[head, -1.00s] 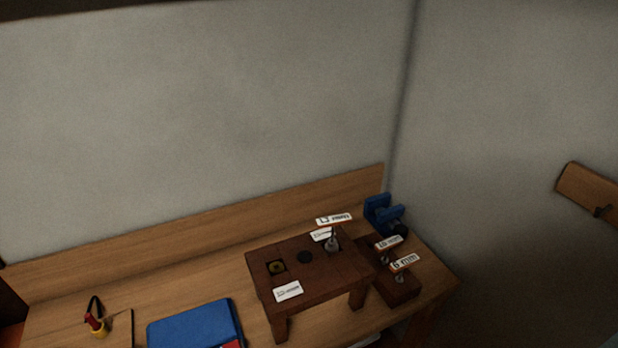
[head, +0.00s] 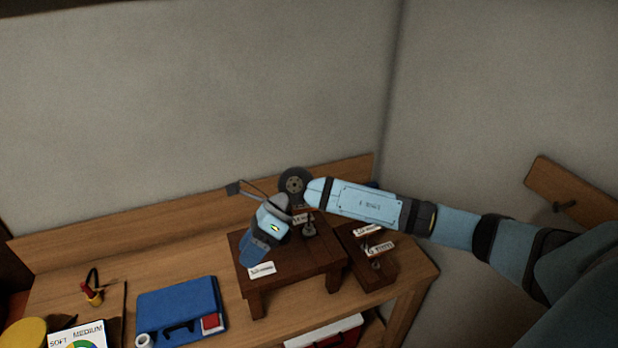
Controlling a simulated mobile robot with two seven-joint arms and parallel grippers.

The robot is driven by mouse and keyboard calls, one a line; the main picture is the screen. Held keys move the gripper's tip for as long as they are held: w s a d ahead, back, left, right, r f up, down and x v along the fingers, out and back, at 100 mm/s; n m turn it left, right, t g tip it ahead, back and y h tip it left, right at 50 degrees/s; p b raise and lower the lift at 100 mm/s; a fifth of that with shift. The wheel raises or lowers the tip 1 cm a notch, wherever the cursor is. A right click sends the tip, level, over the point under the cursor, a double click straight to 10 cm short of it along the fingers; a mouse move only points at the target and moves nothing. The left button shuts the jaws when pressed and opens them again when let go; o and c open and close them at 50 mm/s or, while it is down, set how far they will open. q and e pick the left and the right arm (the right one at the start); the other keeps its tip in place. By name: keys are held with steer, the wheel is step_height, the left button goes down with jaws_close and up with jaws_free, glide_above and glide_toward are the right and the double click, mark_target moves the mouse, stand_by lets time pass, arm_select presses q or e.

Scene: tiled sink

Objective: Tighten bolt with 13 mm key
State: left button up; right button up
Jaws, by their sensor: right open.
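A small dark wooden bench (head: 305,268) stands on the worktable, with a white label (head: 261,268) at its front left. A grey metal piece (head: 310,230) stands upright on its back right; I cannot tell if it is the key or the bolt. Beside the bench, a dark wooden block (head: 373,272) carries small metal pieces with white labels (head: 380,248), too small to read surely. My right gripper (head: 255,253) hangs over the bench's left part, open, and hides the brass-coloured fitting there. I cannot tell if it touches the bench. My left gripper is out of view.
A blue case (head: 180,305) lies left of the bench, with a red-handled item (head: 94,290) farther left. A SOFT/MEDIUM card (head: 78,335) is at the lower left. A red and white box (head: 325,333) is below the tabletop. Walls stand behind and right.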

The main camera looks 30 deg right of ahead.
steer(key=w+d+r+h, duration=0.1)
steer(key=w+d+h, duration=0.1)
steer(key=d, duration=0.4)
steer(key=w+d+r+n+h, duration=0.1)
steer(key=w+d+r+h, duration=0.1)
steer(key=d+h, duration=0.2)
steer(key=w+d+r+t+h, duration=0.1)
steer(key=w+d+r+h, duration=0.1)
steer(key=d, duration=0.6)
steer(key=shift+w+d+r+n+h, duration=0.1)
steer(key=shift+d+n+h, duration=0.1)
steer(key=shift+h, duration=0.25)
steer(key=shift+w+d+r+n+h, duration=0.1)
steer(key=shift+n+h, duration=0.1)
steer(key=shift+h, duration=0.25)
steer(key=shift+d+r, duration=0.1)
steer(key=shift+d, duration=0.15)
steer(key=shift+f+b, duration=0.3)
steer(key=shift+f, duration=0.75)
step_height(320, 180, down, 5)
steer(key=b, duration=0.3)
steer(key=shift+f, duration=0.1)
steer(key=shift+f+b, duration=0.65)
steer(key=shift+f, duration=0.2)
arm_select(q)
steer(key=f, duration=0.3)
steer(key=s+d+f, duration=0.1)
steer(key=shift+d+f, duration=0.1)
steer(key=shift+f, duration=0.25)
